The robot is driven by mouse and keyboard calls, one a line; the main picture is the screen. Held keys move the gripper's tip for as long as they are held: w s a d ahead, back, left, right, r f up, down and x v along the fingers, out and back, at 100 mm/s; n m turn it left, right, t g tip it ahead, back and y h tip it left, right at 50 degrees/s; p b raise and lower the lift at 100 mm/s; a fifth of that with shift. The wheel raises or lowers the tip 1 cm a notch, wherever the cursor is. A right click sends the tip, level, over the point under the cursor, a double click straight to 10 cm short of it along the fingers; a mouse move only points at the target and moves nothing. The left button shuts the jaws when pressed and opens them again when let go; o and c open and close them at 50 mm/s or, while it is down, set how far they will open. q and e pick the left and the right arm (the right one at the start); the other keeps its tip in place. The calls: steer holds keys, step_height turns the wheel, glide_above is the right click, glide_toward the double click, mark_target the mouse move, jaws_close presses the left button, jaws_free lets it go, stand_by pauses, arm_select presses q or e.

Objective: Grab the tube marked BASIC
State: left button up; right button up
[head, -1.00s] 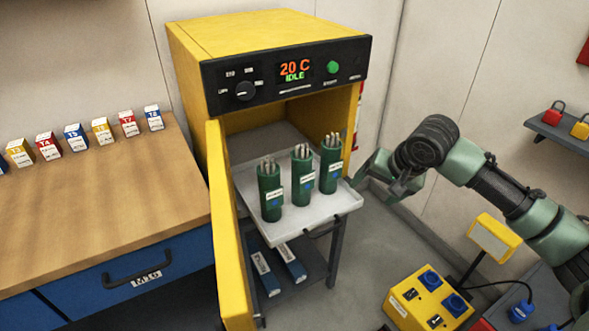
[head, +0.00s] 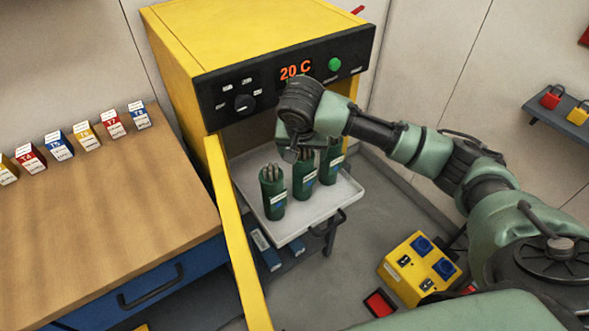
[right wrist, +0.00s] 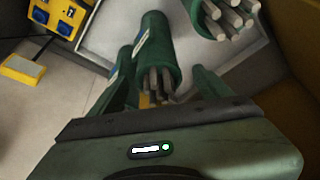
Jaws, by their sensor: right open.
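Three dark green tubes holding grey rods stand upright on a pale tray (head: 262,212) pulled from the yellow oven: a near-left tube (head: 273,194), a middle tube (head: 304,183) and a far-right tube (head: 331,165). They have small blue and white labels; I cannot read which is BASIC. My right gripper (head: 298,152) is open just above the middle tube and hides part of its top and of the far tube. The right wrist view shows one tube (right wrist: 155,45) ahead of the gripper, with its rods toward the camera, and another tube (right wrist: 222,12) at the top. My left gripper is out of view.
The yellow oven (head: 215,40) stands behind the tray, its open door (head: 232,225) to the left. A wooden bench (head: 110,220) with several small boxes is at the left. A yellow socket box (head: 418,268) sits at the lower right.

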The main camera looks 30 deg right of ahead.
mark_target(303, 176)
steer(key=shift+s+d+f, duration=0.15)
steer(key=shift+f, duration=0.45)
steer(key=p+x, duration=0.1)
steer(key=x, duration=0.4)
steer(key=shift+f, duration=0.2)
steer(key=shift+a, duration=0.2)
steer(key=shift+c, duration=0.9)
jaws_close()
steer(key=shift+r, duration=0.15)
